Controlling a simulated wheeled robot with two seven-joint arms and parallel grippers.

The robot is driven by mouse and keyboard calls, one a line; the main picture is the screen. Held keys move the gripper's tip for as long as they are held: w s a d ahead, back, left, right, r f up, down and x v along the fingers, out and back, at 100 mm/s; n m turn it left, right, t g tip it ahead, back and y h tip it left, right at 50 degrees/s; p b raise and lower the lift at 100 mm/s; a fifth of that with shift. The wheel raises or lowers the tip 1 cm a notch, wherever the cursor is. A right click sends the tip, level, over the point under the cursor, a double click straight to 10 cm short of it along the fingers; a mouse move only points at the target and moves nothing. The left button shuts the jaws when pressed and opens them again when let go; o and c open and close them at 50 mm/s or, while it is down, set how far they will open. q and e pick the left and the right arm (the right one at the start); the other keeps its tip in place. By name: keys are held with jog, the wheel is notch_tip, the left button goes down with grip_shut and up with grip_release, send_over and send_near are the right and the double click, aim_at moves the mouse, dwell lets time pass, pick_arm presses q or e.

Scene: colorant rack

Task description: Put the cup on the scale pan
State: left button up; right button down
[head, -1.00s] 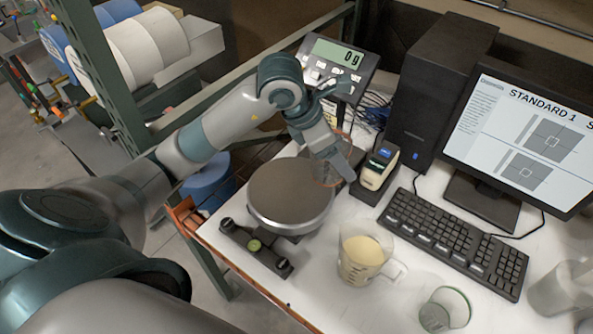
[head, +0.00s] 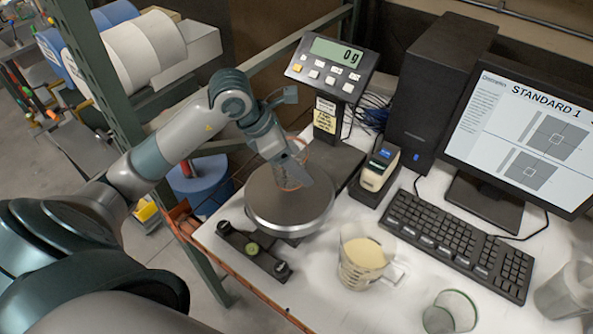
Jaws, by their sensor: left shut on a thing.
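My left gripper (head: 294,175) is shut on a clear cup (head: 287,181) with an orange-tinted edge. The fingers and wrist hide part of the cup. In the head view the cup overlaps the back of the round grey scale pan (head: 290,211). I cannot tell whether its base touches the pan. The scale display (head: 329,62) on its post reads 0 g. My right gripper is not in view.
A measuring jug (head: 363,262) with pale yellow contents stands right of the pan. An empty glass (head: 450,312) is at the front. A keyboard (head: 455,243), label printer (head: 378,170), monitor (head: 520,140) and black computer tower (head: 436,90) fill the right and back.

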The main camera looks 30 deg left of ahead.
pick_arm(q)
notch_tip(320, 180, down, 4)
jog(key=shift+r+b, duration=0.1)
jog(key=shift+b, duration=0.7)
jog(key=shift+f, duration=0.2)
jog(key=o, duration=1)
jog(key=shift+r, duration=0.15)
